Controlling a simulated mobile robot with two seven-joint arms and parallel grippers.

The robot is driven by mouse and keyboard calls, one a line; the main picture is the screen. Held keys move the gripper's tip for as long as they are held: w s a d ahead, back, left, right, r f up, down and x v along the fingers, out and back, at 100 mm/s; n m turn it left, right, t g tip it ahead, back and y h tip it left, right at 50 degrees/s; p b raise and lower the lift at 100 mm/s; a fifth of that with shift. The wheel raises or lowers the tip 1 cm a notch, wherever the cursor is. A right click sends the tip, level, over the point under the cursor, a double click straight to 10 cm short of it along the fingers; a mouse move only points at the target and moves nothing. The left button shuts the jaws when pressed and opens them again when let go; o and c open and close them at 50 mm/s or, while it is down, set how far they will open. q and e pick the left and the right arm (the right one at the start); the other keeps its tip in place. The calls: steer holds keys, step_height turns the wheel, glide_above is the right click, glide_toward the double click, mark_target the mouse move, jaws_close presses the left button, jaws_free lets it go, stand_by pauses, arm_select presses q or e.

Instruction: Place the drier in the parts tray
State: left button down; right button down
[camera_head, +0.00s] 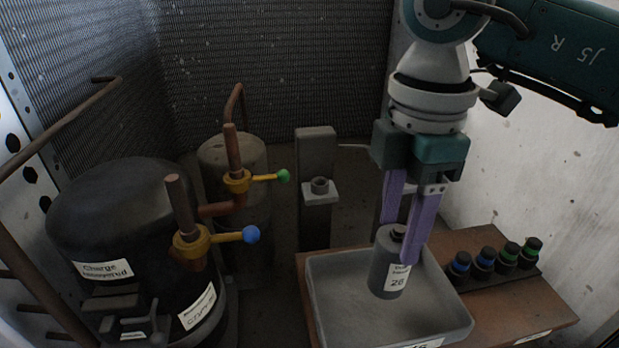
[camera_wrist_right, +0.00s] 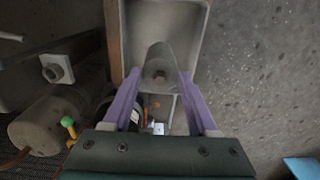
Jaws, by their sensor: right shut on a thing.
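The drier (camera_head: 386,272) is a dark grey upright cylinder with a white label and a short neck. My right gripper (camera_head: 400,238) is shut on its top from above, one purple finger on each side. The parts tray (camera_head: 335,318) is a shallow grey tray. The drier shows inside the tray's outline; I cannot tell whether its base touches the tray floor. In the right wrist view the drier (camera_wrist_right: 160,66) sits between the fingertips, with the tray (camera_wrist_right: 137,25) behind it. My left gripper is not in view.
The tray stands on a brown board (camera_head: 530,312). Several dark caps with blue or green bands (camera_head: 486,258) stand right of it. A black tank (camera_head: 115,225), copper pipes and valves with blue (camera_head: 251,234) and green (camera_head: 283,176) knobs stand left. A grey post (camera_head: 317,160) stands behind the tray.

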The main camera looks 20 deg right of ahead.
step_height(320, 180, down, 2)
steer(key=shift+f, duration=0.1)
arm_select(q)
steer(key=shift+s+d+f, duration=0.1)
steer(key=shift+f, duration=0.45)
arm_select(e)
steer(key=c, duration=0.6)
jaws_free()
steer(key=shift+f, duration=0.1)
steer(key=shift+c, duration=0.2)
steer(key=o, duration=0.5)
steer(key=shift+c, duration=0.2)
